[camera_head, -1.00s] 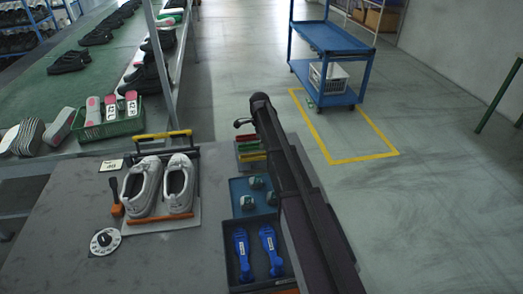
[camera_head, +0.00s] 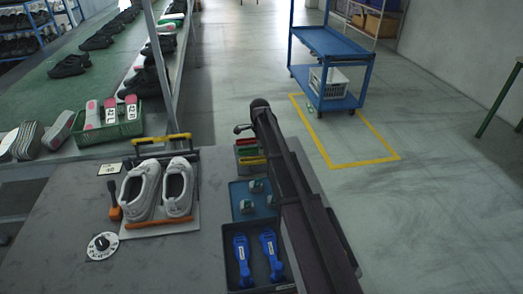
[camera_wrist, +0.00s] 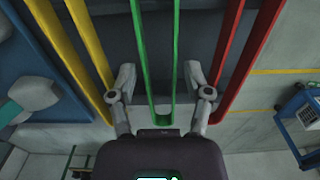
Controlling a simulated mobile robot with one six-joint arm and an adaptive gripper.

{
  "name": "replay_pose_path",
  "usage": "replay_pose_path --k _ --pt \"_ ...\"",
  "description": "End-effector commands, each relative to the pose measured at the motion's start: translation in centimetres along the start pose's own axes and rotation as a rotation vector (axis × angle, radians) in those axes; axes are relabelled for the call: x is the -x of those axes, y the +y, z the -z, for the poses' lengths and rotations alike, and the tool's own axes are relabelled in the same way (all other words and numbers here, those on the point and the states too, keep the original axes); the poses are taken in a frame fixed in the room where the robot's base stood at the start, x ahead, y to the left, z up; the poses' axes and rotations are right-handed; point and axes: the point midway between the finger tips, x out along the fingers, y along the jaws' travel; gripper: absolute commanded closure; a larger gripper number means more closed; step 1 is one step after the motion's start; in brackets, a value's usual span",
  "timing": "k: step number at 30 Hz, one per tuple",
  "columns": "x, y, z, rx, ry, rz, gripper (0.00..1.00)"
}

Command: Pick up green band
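The green band (camera_wrist: 153,60) is a long narrow U-shaped loop in the middle of the wrist view, its closed end toward my gripper. My gripper (camera_wrist: 160,80) is open, with one finger on each side of the green band and a gap to both sides. A yellow band (camera_wrist: 91,50) lies left of the left finger and a red band (camera_wrist: 238,65) right of the right finger. In the head view, my gripper (camera_head: 243,128) is at the bands' holder, where the green band (camera_head: 248,151) shows small between red and yellow.
Below the bands are a blue tray (camera_head: 236,190) with small parts and a dark tray (camera_head: 229,273) with blue tools. White shoes (camera_head: 178,190) stand on a board to the left. A blue cart (camera_head: 333,42) stands on the floor behind.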

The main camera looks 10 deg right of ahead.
Motion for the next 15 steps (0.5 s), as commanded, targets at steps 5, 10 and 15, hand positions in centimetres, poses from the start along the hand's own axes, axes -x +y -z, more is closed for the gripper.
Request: replay_pose_path --k 5,10,15 --pt "0.0 0.0 0.02 0.0 0.0 0.0 0.83" --pt "-0.01 0.0 0.03 0.0 0.0 0.0 0.83" --pt "0.01 0.0 0.04 -0.001 0.0 0.0 0.83"
